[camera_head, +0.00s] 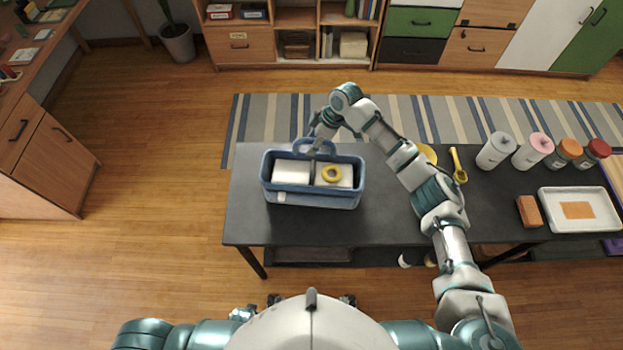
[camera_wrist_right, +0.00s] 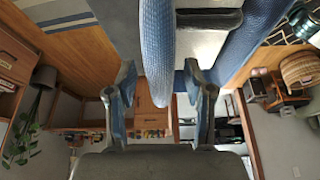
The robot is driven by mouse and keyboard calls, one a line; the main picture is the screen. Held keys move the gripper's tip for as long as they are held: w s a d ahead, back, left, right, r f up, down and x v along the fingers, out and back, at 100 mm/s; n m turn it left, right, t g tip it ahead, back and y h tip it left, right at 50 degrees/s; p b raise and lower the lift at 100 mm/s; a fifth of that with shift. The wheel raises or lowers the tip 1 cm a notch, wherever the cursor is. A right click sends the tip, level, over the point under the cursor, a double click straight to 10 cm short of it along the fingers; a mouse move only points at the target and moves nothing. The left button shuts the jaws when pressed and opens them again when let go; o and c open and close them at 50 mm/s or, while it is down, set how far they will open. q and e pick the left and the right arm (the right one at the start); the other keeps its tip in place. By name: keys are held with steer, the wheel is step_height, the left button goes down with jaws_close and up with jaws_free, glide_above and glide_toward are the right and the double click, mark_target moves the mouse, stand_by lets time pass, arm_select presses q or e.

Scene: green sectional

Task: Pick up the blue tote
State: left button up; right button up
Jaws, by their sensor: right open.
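The blue tote (camera_head: 312,199) stands upright on the left part of the black table (camera_head: 390,225). It has two compartments, with white items inside and a yellow ring in the right one. My right gripper (camera_head: 318,150) is at the tote's far side, by its raised handle. In the right wrist view, the blue handle (camera_wrist_right: 158,40) extends down between the two spread fingers of my right gripper (camera_wrist_right: 158,78). The fingers are open, with space on both sides of the handle. My arm partly hides the handle in the head view. My left gripper is out of view.
To the right on the table are a yellow scoop (camera_head: 458,165), a white canister (camera_head: 496,150), a pink-lidded canister (camera_head: 533,151), orange- and red-lidded jars, a brown block (camera_head: 530,211) and a white tray (camera_head: 580,224). The table between tote and block is mostly clear.

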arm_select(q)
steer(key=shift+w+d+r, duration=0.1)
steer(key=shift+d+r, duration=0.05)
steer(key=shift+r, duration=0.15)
arm_select(e)
steer(key=shift+d+f, duration=0.2)
steer(key=shift+d, duration=0.1)
steer(key=shift+a, duration=0.15)
jaws_close()
steer(key=shift+r, duration=0.1)
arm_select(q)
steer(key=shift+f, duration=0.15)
